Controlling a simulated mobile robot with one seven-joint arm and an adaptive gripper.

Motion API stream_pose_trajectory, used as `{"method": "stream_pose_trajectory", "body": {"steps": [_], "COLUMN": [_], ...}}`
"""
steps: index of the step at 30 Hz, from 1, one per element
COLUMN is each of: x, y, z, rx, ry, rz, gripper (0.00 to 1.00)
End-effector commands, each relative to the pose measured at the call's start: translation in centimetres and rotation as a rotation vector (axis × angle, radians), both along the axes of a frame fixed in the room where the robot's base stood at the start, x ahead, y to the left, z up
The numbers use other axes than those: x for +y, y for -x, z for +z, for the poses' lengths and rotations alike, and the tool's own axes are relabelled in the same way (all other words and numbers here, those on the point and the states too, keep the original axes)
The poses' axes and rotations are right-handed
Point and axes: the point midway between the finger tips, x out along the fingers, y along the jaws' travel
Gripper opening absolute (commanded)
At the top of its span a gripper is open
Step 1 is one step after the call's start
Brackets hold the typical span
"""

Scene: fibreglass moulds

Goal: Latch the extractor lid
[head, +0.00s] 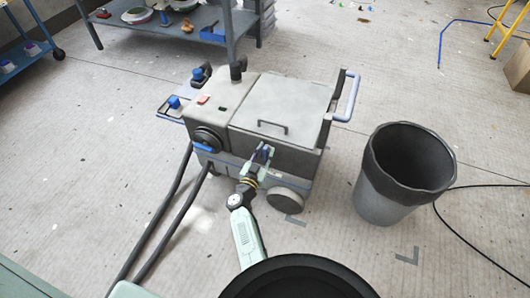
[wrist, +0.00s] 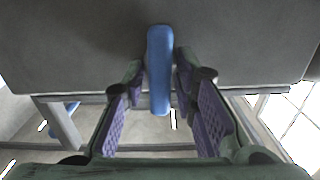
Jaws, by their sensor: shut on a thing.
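The extractor (head: 208,118) is a grey wheeled box in the middle of the head view. Its light grey lid (head: 285,95) with a dark handle (head: 272,128) lies flat on top and looks down. My gripper (head: 262,158) is at the front face, below the lid's front edge. In the wrist view my gripper (wrist: 160,72) has its purple-padded fingers on both sides of an upright blue latch lever (wrist: 159,50) and is shut on it. The lever's upper part lies against the grey front; whether its catch is engaged cannot be seen.
A grey bin (head: 385,208) stands right of the extractor. Two dark hoses (head: 168,215) run from its front left along the floor. A blue push handle (head: 348,97) is at its right end. A shelf table (head: 190,32) stands behind. Open floor lies to the left and right.

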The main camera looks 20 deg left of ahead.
Motion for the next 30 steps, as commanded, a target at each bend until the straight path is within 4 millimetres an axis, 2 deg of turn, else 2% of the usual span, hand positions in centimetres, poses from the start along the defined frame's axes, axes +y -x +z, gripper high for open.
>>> {"method": "stream_pose_trajectory", "body": {"steps": [8, 30], "x": [-0.11, -0.55], "y": [0.07, 0.09], "z": [-0.06, -0.51], "rx": [-0.006, -0.03], "ry": [-0.176, -0.876], "rz": [0.001, 0.001], "gripper": [0.0, 0.0]}}
